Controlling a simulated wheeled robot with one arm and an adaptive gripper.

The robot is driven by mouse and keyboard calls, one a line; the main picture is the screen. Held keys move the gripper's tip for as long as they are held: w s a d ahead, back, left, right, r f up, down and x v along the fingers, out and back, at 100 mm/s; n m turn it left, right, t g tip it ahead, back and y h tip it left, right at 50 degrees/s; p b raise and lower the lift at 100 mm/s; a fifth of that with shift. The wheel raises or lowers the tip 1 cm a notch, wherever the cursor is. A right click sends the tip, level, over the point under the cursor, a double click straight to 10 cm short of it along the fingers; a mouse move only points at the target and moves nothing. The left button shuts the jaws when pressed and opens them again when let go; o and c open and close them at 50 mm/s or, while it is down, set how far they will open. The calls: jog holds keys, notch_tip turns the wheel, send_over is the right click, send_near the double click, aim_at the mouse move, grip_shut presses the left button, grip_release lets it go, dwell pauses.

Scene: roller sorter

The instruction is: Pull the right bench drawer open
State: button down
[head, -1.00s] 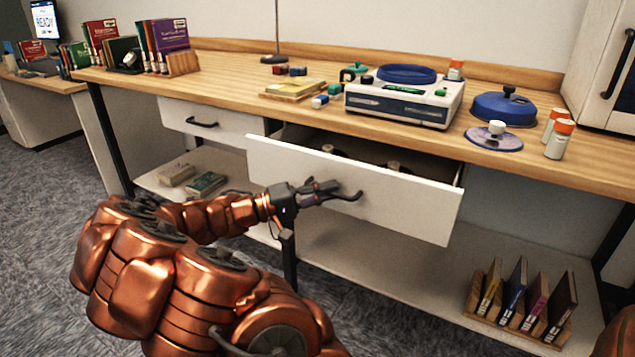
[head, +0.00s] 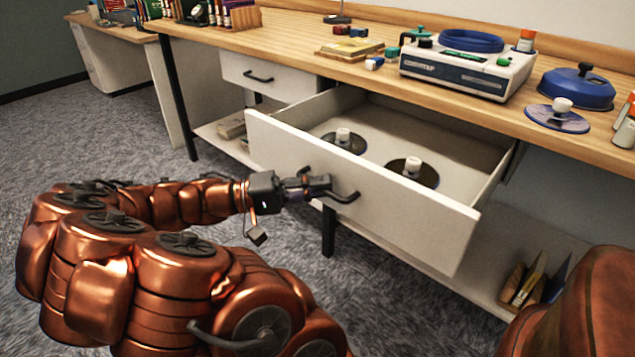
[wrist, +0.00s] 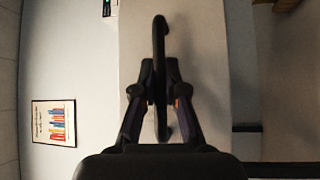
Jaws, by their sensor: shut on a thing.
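The right bench drawer (head: 400,225) is pulled well out from under the bench top in the head view. Its inside shows, with two dark discs with white knobs, one at the back left (head: 345,140) and one nearer the middle (head: 413,173). My gripper (head: 325,186) is at the drawer's front and shut on its dark handle (head: 346,197). The wrist view shows the handle (wrist: 159,60) running between the two fingers (wrist: 158,92). The left bench drawer (head: 275,75) is closed.
The bench top (head: 300,40) holds a white device (head: 465,72), a blue lid (head: 577,88), a disc with a white knob (head: 557,116) and bottles at the right. Books stand on the lower shelf (head: 535,285). Grey carpet (head: 120,140) lies open at the left.

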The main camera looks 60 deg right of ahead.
jog(key=shift+s, duration=0.15)
jog(key=c, duration=1.5)
grip_release()
jog(key=shift+w, duration=0.2)
jog(key=shift+w+a, duration=0.15)
jog(key=shift+w, duration=0.05)
jog(key=v, duration=0.6)
jog(key=shift+w+a+f, duration=0.15)
jog(key=shift+w+a, duration=0.05)
jog(key=shift+w, duration=0.15)
